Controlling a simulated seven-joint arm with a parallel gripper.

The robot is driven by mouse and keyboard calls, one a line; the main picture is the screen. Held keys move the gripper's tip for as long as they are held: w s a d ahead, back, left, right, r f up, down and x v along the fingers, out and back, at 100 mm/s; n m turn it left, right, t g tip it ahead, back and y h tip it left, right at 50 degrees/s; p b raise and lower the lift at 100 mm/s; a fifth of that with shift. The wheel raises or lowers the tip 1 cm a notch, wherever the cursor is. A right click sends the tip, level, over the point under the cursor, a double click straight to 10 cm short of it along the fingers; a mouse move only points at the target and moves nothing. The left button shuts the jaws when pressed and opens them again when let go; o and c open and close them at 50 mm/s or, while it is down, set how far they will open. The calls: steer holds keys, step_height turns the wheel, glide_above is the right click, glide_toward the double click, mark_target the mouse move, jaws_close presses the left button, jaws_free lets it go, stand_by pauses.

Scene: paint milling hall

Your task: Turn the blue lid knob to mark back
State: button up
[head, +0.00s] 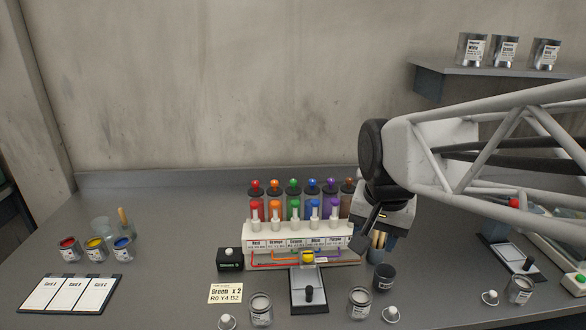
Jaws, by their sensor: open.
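The blue lid knob (312,183) sits on top of a dark-lidded canister in a row of canisters at the table's middle. Red, orange, green, purple and brown knobs top the other canisters. The mark on the blue lid is too small to read. My gripper (373,232) is open, at the right end of the row, to the right of the blue knob and apart from it. It partly hides the right end of the rack.
The white dispenser rack (262,237) with labels stands before the canisters. Paint cans (69,250) and white cards (66,293) are at left. A dark cup (384,278), jars (261,308) and a tray (297,299) stand in front. The table between left cans and rack is clear.

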steer(key=w+a+r+m+g, duration=0.1)
steer(key=w+m, duration=0.3)
steer(key=w, duration=0.5)
steer(key=w+a+r+m, duration=0.2)
steer(key=w+m, duration=0.2)
steer(key=w, duration=0.5)
steer(key=m+g, duration=0.1)
steer(key=m, duration=0.7)
glide_above(312, 180)
step_height(312, 180, down, 2)
steer(key=shift+w+f, duration=0.1)
steer(key=shift+w, duration=0.05)
steer(key=shift+f, duration=3.9)
jaws_close()
